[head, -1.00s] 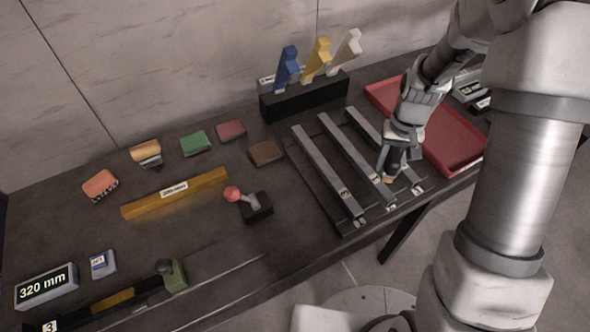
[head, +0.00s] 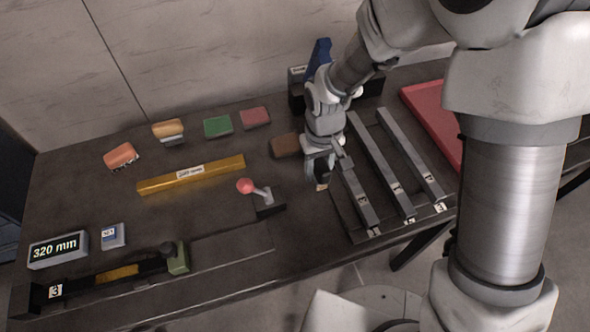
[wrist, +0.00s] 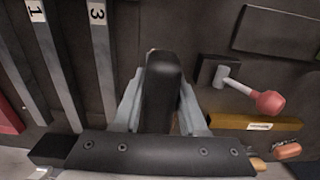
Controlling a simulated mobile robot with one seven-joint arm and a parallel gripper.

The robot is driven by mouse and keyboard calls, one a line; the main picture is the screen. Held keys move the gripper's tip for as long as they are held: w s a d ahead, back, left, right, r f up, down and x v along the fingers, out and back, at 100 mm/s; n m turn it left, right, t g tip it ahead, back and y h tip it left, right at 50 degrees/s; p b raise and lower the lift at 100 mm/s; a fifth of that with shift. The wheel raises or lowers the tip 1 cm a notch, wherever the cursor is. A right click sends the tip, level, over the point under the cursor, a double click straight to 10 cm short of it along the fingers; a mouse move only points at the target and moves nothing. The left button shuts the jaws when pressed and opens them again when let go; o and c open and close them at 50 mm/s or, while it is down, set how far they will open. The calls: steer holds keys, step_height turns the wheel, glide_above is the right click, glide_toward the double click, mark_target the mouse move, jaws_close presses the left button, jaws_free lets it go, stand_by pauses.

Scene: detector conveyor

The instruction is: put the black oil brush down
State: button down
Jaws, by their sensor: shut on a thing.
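My gripper (head: 320,165) is shut on the black oil brush (wrist: 164,88). In the wrist view the brush is a dark rounded body between the two grey fingers. In the head view only a small dark part of the brush (head: 321,172) shows below the fingers, with a tan tip at its lower end. The gripper is over the dark table (head: 225,180), beside the left one of the grey rails and right of the red-knobbed lever (head: 246,186). I cannot tell whether the brush touches the table.
The grey rails (head: 378,165) lie on a dark plate to the right. A brown block (head: 285,145) lies behind left of the gripper. A yellow bar (head: 191,174), green block (head: 217,126) and red block (head: 255,118) lie further left. A red tray (head: 434,119) is at right.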

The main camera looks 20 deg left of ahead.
steer(key=w+a+f, duration=0.1)
steer(key=a, duration=0.1)
steer(key=w+a+f, duration=0.1)
steer(key=a+f, duration=0.1)
steer(key=a, duration=0.1)
steer(key=w+a+f, duration=0.2)
steer(key=shift+a+p, duration=0.2)
steer(key=shift+p, duration=0.1)
steer(key=shift+w+f, duration=0.1)
steer(key=shift+f, duration=1.9)
steer(key=shift+f, duration=0.1)
steer(key=shift+f, duration=0.2)
steer(key=shift+c, duration=2.2)
jaws_free()
steer(key=shift+r, duration=0.1)
steer(key=shift+r, duration=0.1)
step_height(320, 180, up, 12)
